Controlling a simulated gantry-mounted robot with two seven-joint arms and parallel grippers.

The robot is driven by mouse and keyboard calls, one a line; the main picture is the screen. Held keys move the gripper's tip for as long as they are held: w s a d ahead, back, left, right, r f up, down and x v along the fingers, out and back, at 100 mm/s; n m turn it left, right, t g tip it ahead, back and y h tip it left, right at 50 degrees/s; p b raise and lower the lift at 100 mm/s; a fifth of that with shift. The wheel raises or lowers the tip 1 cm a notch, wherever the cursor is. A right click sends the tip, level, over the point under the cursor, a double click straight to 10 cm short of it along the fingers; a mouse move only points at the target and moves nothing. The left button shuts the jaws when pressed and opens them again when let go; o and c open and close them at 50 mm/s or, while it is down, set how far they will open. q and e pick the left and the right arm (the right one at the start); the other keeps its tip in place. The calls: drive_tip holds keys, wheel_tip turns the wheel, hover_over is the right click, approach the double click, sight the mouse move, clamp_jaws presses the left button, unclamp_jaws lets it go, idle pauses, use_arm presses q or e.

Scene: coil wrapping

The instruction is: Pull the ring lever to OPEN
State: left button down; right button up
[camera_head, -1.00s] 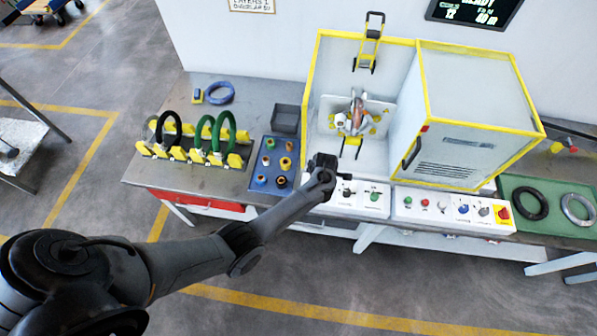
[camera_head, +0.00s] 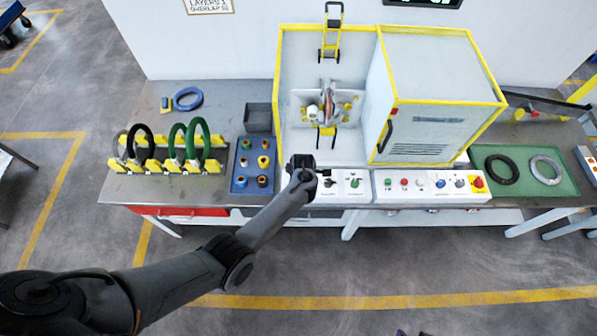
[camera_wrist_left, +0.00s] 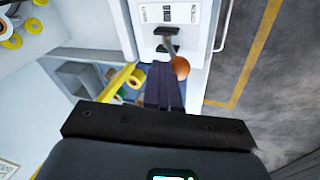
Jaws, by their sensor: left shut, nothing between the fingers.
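A white control panel (camera_head: 357,196) sits at the bench front, below the yellow-framed machine. It carries a black lever (camera_head: 328,182) at its left and a green knob (camera_head: 355,183). In the left wrist view, a dark lever (camera_wrist_left: 167,32) stands on the white labelled panel face (camera_wrist_left: 185,14); the label text is too small to read. An orange-brown ball (camera_wrist_left: 181,67) shows beside my fingertips. My left gripper (camera_head: 302,165) is shut and empty at the panel's left end; its dark fingers also show in the wrist view (camera_wrist_left: 165,82). I cannot tell whether they touch the lever or ball.
The yellow-framed machine (camera_head: 436,93) stands behind the panel. A blue tray (camera_head: 241,184) of spools and a rack of green and black rings (camera_head: 168,166) are left. The floor in front is clear.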

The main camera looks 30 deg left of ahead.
use_arm(q)
wheel_tip(320, 180, up, 12)
drive_tip(key=d+p, duration=0.1)
drive_tip(key=p, duration=0.2)
drive_tip(key=shift+d+f, duration=0.2)
drive_tip(key=shift+d, duration=0.2)
drive_tip(key=shift+s, duration=0.1)
